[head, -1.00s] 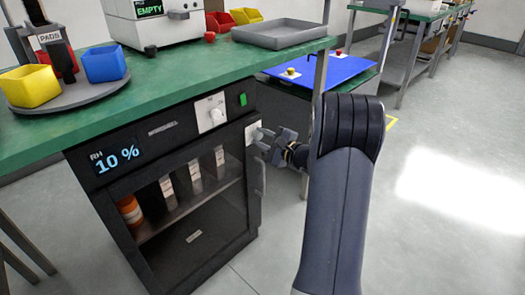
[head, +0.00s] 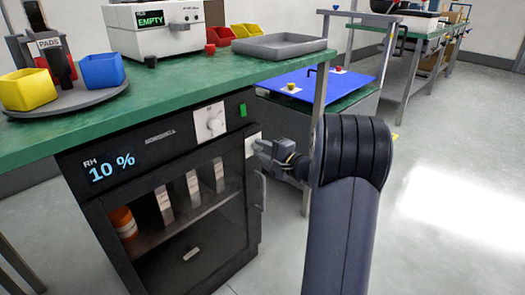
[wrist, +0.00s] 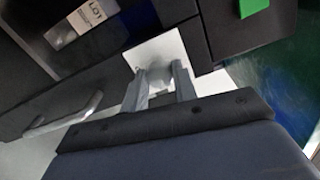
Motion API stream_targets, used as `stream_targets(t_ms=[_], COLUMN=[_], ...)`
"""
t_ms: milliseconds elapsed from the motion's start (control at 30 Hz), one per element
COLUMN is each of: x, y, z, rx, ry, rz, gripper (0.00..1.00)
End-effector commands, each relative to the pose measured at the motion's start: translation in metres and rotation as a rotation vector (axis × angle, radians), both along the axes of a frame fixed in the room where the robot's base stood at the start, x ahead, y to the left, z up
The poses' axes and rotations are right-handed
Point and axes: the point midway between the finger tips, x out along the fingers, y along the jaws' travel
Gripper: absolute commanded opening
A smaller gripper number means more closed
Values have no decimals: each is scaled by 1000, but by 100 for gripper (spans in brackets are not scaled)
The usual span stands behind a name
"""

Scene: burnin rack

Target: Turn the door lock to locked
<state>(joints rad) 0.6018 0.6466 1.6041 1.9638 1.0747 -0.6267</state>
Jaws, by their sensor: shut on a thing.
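The door lock is a small grey knob (wrist: 160,75) on a white square plate (wrist: 152,52), at the upper right of the dark cabinet door. The plate also shows in the head view (head: 252,144), partly behind my gripper. My gripper (wrist: 160,87) is at the plate, with its two fingers on either side of the knob and shut on it. In the head view my gripper (head: 263,150) reaches the plate from the right. The knob's markings and exact turn angle cannot be made out.
The glass cabinet door (head: 187,235) has a vertical handle (head: 262,190) below the lock. A dial (head: 210,121) and a green square (head: 242,110) are above it. The green bench top (head: 180,92) overhangs the cabinet. Clear floor (head: 440,210) lies to the right.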

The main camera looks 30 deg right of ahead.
Motion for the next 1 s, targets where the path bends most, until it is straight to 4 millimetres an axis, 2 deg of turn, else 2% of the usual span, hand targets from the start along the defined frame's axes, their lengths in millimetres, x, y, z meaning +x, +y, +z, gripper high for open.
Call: stream_targets(t_ms=[200,233,467,767,867,1000], x=[0,0,0,-2,-11,-36], y=[0,0,0,-1,-5,-15], z=[-1,-1,0,0,1,4], rx=[-1,-1,0,1,0,2], ry=[0,0,1,0,2,3], rz=[1,1,1,0,-2,-5], gripper=[4,28,47,48,48,48])
